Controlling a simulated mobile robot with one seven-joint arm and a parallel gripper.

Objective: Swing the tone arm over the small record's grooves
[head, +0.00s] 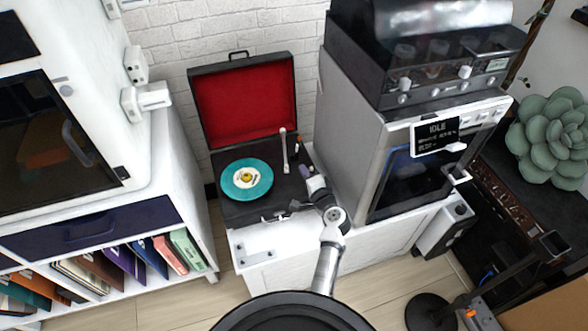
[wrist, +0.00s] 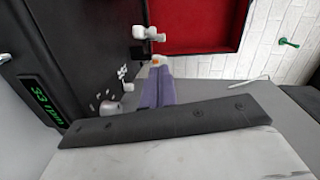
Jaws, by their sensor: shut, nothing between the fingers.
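The small teal record (head: 262,183) with a cream label lies flat on the open suitcase record player (head: 232,211) in the head view. The pale tone arm (head: 285,152) stands to the right of the record, apart from its grooves. My gripper (head: 304,171) is over the player's right edge, right of the tone arm. In the wrist view its purple fingers (wrist: 153,88) are together with nothing between them. A white part of the player (wrist: 148,33) lies beyond the fingertips; I cannot tell if it belongs to the tone arm. The record is out of the wrist view.
The raised red-lined lid (head: 243,97) stands behind the deck. A tall grey machine (head: 350,130) rises close to the right of my gripper. A white shelf unit (head: 180,180) with coloured sleeves stands to the left. A green 33 rpm display (wrist: 47,108) shows in the wrist view.

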